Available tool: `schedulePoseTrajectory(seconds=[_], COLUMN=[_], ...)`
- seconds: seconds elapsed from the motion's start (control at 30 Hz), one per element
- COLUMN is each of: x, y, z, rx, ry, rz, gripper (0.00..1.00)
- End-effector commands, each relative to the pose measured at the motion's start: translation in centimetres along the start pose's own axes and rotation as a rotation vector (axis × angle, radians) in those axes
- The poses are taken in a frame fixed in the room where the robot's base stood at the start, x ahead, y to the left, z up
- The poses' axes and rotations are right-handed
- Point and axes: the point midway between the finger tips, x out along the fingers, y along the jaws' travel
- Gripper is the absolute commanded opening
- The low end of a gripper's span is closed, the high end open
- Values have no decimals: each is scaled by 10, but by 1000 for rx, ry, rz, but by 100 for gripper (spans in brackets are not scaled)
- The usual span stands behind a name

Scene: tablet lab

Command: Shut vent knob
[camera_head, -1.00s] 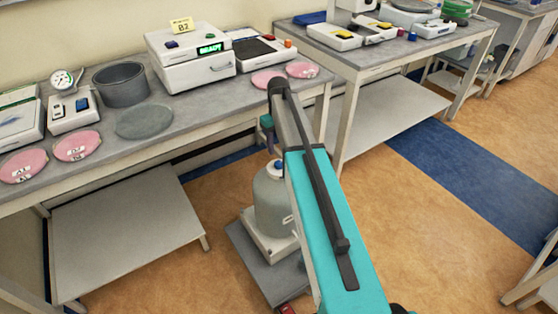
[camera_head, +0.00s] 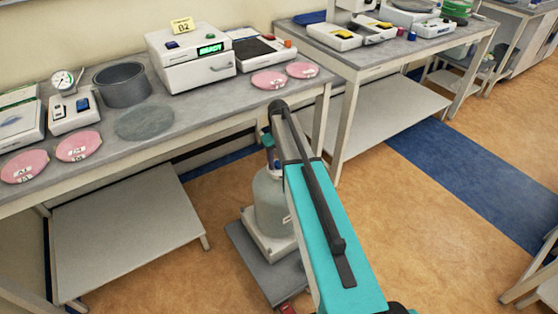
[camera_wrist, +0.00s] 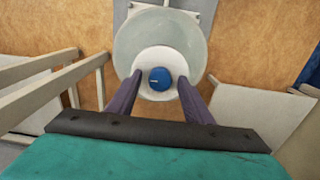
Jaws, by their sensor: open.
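The vent knob (camera_wrist: 160,78) is a small blue round knob with a pale pointer mark, set on the white cap (camera_wrist: 158,56) of a translucent desiccator (camera_wrist: 130,38). In the wrist view the knob lies between and just beyond the two dark fingers of my gripper (camera_wrist: 158,88). The fingers are apart and hold nothing. I cannot tell if they touch the white cap. In the head view the desiccator (camera_head: 270,204) stands on the floor cart, partly hidden by my arm, and the top of its cap is hard to make out.
The desiccator stands on a white base (camera_head: 268,244) on a low grey cart (camera_head: 262,270). A bench (camera_head: 200,112) with pink discs (camera_head: 78,146), a grey pot (camera_head: 122,86) and a white instrument (camera_head: 190,62) is behind it. A second bench (camera_head: 376,62) stands to the right. Open floor (camera_head: 440,220) lies right of my arm.

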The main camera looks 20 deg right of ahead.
Motion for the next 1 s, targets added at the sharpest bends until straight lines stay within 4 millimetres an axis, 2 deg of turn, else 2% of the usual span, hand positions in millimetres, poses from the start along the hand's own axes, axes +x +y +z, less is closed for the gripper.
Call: schedulePoseTrajectory(seconds=[0.13,0.17,0.4,0.73,1.0], x=[0,0,0,0,-1], y=[0,0,0,0,0], z=[0,0,0,0,0], rx=[0,0,0,30,150], ry=[0,0,0,0,0], rz=[0,0,0,0,0], gripper=[46,43,5,5,5])
